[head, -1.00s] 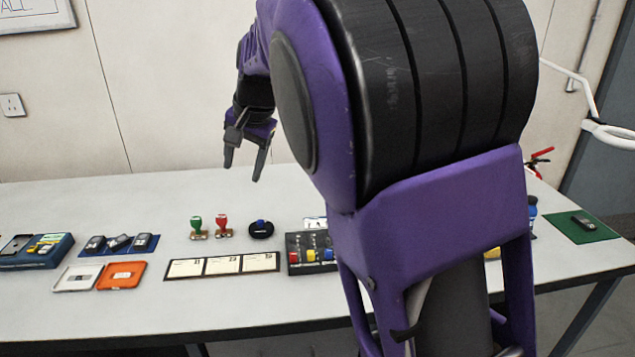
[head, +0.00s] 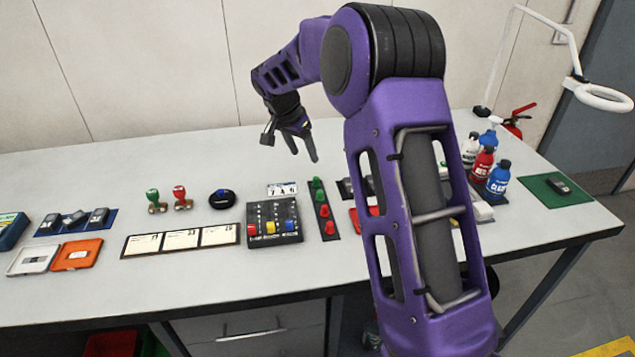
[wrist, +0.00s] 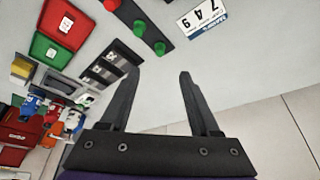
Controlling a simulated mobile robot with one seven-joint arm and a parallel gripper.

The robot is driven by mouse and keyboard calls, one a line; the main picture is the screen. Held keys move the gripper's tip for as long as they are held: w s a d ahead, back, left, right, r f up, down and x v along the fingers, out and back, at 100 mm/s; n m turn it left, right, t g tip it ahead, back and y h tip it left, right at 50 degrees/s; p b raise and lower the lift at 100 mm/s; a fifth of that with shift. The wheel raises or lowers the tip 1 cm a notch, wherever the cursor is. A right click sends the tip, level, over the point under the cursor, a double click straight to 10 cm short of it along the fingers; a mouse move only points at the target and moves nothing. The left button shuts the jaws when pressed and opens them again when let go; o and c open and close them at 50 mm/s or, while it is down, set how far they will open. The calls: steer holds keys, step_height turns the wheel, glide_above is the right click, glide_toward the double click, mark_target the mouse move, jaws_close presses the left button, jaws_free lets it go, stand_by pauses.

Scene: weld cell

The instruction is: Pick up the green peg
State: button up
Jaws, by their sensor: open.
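A black strip (head: 326,213) on the table carries two green pegs at its far end, an end one (head: 317,183) and one beside it (head: 320,196), with red pegs (head: 330,229) nearer the front. In the wrist view the end green peg (wrist: 160,48) and the second green peg (wrist: 139,27) stand on the strip, beyond the fingertips. The end one lines up with the gap between the fingers. My gripper (head: 304,154) is open and empty, above the table behind the strip. The nearest red peg is only partly in the wrist view.
A black panel (head: 262,209) with coloured sliders and a number card (head: 282,188) lie left of the strip. A red tray (wrist: 47,47) and green tray (wrist: 66,21) lie beside it. Bottles (head: 483,163) stand at the right. The table behind the strip is clear.

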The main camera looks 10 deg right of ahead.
glide_above(316, 178)
steer(key=s+a, duration=0.2)
step_height(316, 178, down, 6)
steer(key=shift+a+f, duration=0.1)
steer(key=shift+f, duration=0.1)
steer(key=shift+x, duration=2.65)
steer(key=shift+w+r, duration=0.1)
steer(key=shift+c, duration=0.3)
jaws_close()
